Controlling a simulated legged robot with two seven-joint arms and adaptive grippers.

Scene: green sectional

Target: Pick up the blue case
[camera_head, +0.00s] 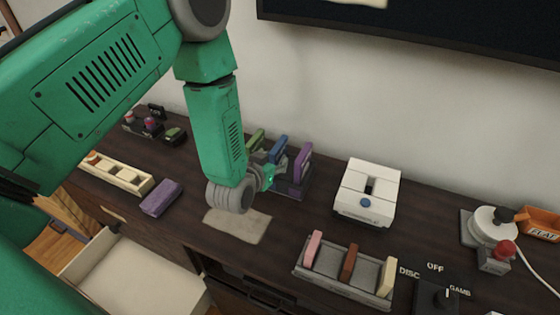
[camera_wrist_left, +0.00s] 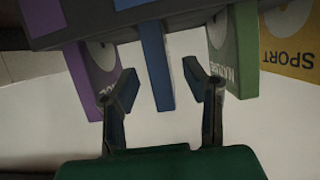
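The blue case (camera_head: 278,147) stands upright in a dark rack (camera_head: 294,189) on the sideboard, between a green case (camera_head: 256,139) and a purple case (camera_head: 302,163). In the wrist view the blue case (camera_wrist_left: 156,65) hangs into the picture between my left gripper's fingers. My left gripper (camera_head: 272,170) is in front of the rack. In the wrist view my left gripper (camera_wrist_left: 164,88) is open, with a gap on both sides of the blue case. My right gripper is out of view.
In the wrist view a purple case (camera_wrist_left: 93,75) and a green case (camera_wrist_left: 236,50) flank the fingers closely. A white console (camera_head: 368,193) stands right of the rack. A second rack (camera_head: 342,279) holds several cases in front. A loose purple case (camera_head: 161,198) lies to the left.

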